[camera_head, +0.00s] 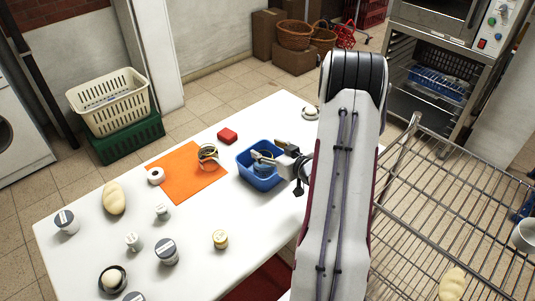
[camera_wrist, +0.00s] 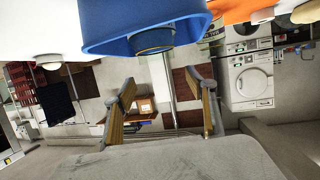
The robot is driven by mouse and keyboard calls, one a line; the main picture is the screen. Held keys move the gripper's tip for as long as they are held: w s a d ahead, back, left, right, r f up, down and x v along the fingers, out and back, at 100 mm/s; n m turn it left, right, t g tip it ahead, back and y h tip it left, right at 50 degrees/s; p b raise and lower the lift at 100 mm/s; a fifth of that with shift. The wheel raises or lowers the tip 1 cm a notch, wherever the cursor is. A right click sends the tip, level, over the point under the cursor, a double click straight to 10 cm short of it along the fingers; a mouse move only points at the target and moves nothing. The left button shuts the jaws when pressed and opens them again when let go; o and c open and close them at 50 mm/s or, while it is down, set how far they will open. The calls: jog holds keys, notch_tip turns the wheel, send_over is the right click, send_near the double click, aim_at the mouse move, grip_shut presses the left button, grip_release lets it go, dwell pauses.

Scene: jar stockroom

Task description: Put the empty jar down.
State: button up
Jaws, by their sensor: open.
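My gripper (camera_head: 272,150) is open, at the right side of the blue bin (camera_head: 245,176), with its fingertips over the bin. A jar (camera_head: 264,167) that looks like clear glass is in the bin, just below the fingers and partly hidden by them. In the wrist view, my gripper (camera_wrist: 165,108) has its two fingers wide apart with nothing held between them. The blue bin (camera_wrist: 100,38) and the jar's yellowish rim (camera_wrist: 153,51) show beyond them at the top. I cannot tell what the jar contains.
Another glass jar (camera_head: 208,156) stands on the orange mat (camera_head: 184,180), left of the bin. Several lidded jars, a bread loaf (camera_head: 114,198) and a dark bowl (camera_head: 112,286) stand on the white table (camera_head: 195,235). A wire rack (camera_head: 450,215) is at right.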

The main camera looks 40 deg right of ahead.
jog(key=shift+r, duration=2.15)
jog(key=shift+w+a+r, duration=0.1)
jog(key=shift+r, duration=0.05)
jog(key=s+a+r+g+h, duration=0.1)
jog(key=s+a+r+g, duration=0.1)
jog(key=a+r, duration=0.6)
jog(key=s+a+r+g+h, duration=0.1)
jog(key=s+a+r+g, duration=0.15)
jog(key=a+r, duration=0.6)
jog(key=s+a+r+n+g+y, duration=0.1)
jog(key=s+a+r+g+y, duration=0.1)
jog(key=s+a, duration=1.7)
jog(key=s+g+y, duration=0.1)
jog(key=s, duration=0.1)
jog(key=shift+s+g+y, duration=0.3)
jog(key=shift+g+y, duration=0.05)
jog(key=shift+y, duration=0.05)
